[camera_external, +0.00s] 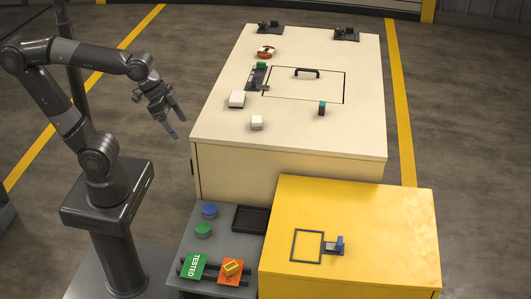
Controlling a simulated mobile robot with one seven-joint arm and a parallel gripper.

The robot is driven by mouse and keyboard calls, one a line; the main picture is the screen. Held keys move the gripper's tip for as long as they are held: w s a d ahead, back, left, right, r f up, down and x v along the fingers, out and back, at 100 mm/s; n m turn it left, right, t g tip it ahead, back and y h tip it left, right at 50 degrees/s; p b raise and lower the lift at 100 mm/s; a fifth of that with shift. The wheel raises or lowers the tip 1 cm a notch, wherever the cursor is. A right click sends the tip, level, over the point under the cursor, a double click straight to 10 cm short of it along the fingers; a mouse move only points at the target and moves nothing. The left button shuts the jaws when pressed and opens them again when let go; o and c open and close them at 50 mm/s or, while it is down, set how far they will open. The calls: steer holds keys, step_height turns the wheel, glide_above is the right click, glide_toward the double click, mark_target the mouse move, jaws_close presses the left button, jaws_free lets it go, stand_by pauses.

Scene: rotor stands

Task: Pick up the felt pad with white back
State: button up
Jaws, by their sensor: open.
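I cannot tell for sure which thing is the felt pad with white back. Two small white-topped pieces lie on the cream cabinet top (220,125): a larger white block (237,99) near its left edge, and a smaller white block (257,122) nearer the front. No felt texture can be made out on either at this size. My gripper (177,127) is open and empty, pointing down to the right, in the air to the left of the cabinet. It is apart from both white pieces.
The cabinet top also holds a green-and-dark piece (322,108), a hatch with a black handle (307,71), an orange ring-like part (266,52) and dark brackets at the back. A yellow box (390,235) and a grey panel with buttons (222,233) stand in front.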

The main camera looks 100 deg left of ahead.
steer(key=w+a, duration=0.7)
steer(key=n+g, duration=0.2)
glide_toward(256, 119)
steer(key=shift+y, duration=0.3)
steer(key=x, duration=0.4)
steer(key=shift+a+f, duration=0.1)
steer(key=shift+a, duration=0.05)
steer(key=x, duration=0.5)
steer(key=shift+d+f, duration=0.25)
steer(key=shift+f, duration=0.1)
steer(key=c, duration=1.1)
